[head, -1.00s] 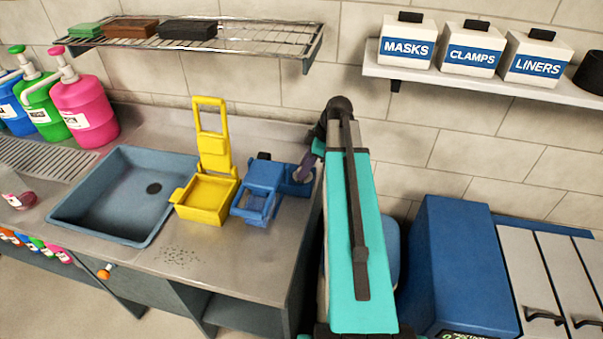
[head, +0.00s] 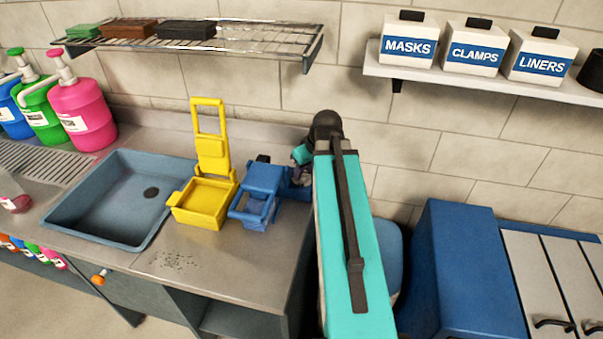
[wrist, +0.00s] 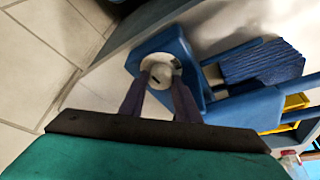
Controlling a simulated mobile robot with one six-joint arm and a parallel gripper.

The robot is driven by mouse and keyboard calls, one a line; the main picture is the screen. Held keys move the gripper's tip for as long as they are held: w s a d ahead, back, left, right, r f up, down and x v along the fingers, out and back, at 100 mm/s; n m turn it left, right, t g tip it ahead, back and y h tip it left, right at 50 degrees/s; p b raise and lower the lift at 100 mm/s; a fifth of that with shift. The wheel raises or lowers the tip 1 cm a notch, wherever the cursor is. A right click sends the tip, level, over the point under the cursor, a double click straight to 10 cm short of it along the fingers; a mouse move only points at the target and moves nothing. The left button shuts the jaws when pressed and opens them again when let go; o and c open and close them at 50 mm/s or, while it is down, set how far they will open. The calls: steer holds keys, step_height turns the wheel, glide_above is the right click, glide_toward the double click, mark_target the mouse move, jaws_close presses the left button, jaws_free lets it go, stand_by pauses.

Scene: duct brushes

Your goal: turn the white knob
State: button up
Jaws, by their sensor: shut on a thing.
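The white knob (wrist: 160,74) is a small round disc with a dark slot mark, set on a blue housing (wrist: 178,44) in the wrist view. My gripper (wrist: 160,84) has its two dark fingers on either side of the knob, shut on it. In the head view the knob is hidden behind my gripper and arm. The blue device (head: 262,190) stands on the counter there, with my gripper (head: 298,176) at its right end.
A yellow wringer-like device (head: 203,200) stands just left of the blue one, then a sink (head: 118,200). A wire shelf (head: 255,40) hangs above. A blue cabinet (head: 462,265) stands to the right, past the counter's end.

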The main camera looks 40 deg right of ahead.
steer(key=shift+s+a+f+m+g+h, duration=0.15)
steer(key=shift+m+h, duration=0.2)
steer(key=shift+m, duration=0.7)
steer(key=shift+w+r+m+g+h, duration=0.1)
steer(key=shift+m+h, duration=0.3)
steer(key=shift+m, duration=0.6)
steer(key=shift+s+a+f+m+g+h, duration=0.15)
steer(key=shift+m+h, duration=0.2)
steer(key=shift+m, duration=0.7)
steer(key=shift+d, duration=0.1)
steer(key=o, duration=1)
steer(key=shift+r, duration=0.1)
steer(key=shift+w, duration=0.1)
steer(key=shift+w+r, duration=0.1)
steer(key=shift+r, duration=0.15)
